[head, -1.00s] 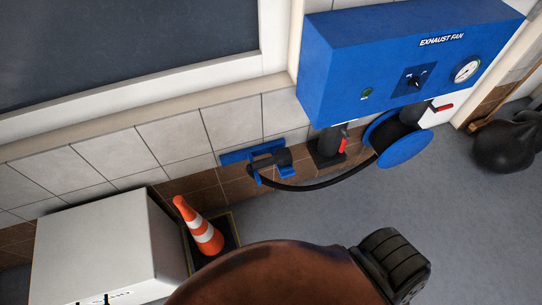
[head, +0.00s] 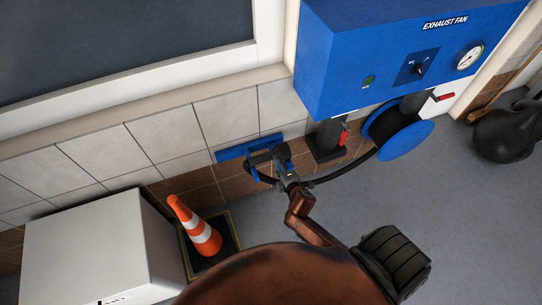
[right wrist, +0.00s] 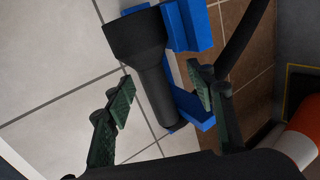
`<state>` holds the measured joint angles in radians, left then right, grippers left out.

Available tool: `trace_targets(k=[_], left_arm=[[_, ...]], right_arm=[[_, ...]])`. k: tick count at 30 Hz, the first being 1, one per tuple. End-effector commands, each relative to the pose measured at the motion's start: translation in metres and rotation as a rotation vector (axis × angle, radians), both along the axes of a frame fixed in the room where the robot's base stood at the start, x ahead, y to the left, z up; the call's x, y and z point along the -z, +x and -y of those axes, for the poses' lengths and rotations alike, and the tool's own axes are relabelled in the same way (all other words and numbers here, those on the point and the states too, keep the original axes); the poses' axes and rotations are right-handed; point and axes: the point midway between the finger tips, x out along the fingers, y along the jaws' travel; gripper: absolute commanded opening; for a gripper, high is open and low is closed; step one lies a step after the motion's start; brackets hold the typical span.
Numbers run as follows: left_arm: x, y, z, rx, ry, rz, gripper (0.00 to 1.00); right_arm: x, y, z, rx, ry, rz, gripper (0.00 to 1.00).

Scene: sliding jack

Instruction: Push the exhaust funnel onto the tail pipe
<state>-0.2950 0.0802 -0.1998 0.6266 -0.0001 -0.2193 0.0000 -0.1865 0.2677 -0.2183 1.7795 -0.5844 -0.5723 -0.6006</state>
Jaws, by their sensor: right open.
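The black exhaust funnel (right wrist: 137,38) sits at a blue wall bracket (head: 232,153), its wide end toward the top in the right wrist view. Its narrower neck (right wrist: 160,105) runs down between the fingers of my right gripper (right wrist: 162,92). The fingers are open on either side of the neck, with a visible gap at the left finger; whether the right one touches is unclear. In the head view my right gripper (head: 285,165) covers most of the funnel. My left gripper and the tail pipe are not in view.
A blue exhaust fan cabinet (head: 380,60) hangs above, with a blue reel (head: 405,141) and a black hose (head: 345,173) leading to the funnel. An orange-and-white cone (head: 197,228) and a white box (head: 95,245) stand lower left.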

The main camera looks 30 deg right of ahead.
Motion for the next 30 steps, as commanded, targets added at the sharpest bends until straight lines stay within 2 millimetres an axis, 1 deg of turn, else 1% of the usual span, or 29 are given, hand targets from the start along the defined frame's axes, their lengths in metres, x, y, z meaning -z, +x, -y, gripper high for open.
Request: trace_targets(k=[2, 5, 11, 16, 19, 23, 29, 30], left_arm=[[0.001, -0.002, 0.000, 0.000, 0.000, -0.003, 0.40], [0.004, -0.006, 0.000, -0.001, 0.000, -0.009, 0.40], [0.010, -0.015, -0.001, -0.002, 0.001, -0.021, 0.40], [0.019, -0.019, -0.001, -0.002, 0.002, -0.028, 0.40], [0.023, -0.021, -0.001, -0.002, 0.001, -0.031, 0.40], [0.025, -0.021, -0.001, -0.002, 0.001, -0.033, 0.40], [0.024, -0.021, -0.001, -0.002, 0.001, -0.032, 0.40], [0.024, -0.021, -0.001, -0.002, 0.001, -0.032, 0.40]], right_arm=[[-0.004, 0.009, -0.002, -0.029, -0.033, 0.014, 0.50], [-0.002, 0.019, -0.002, -0.039, -0.045, 0.019, 0.50], [0.008, 0.037, 0.002, -0.039, -0.044, 0.019, 0.50], [0.015, 0.061, 0.007, -0.038, -0.043, 0.019, 0.50], [0.021, 0.072, 0.010, -0.038, -0.042, 0.017, 0.50], [0.024, 0.079, 0.011, -0.038, -0.042, 0.017, 0.50], [0.023, 0.080, 0.011, -0.037, -0.041, 0.018, 0.50], [0.023, 0.080, 0.011, -0.037, -0.041, 0.018, 0.49]])
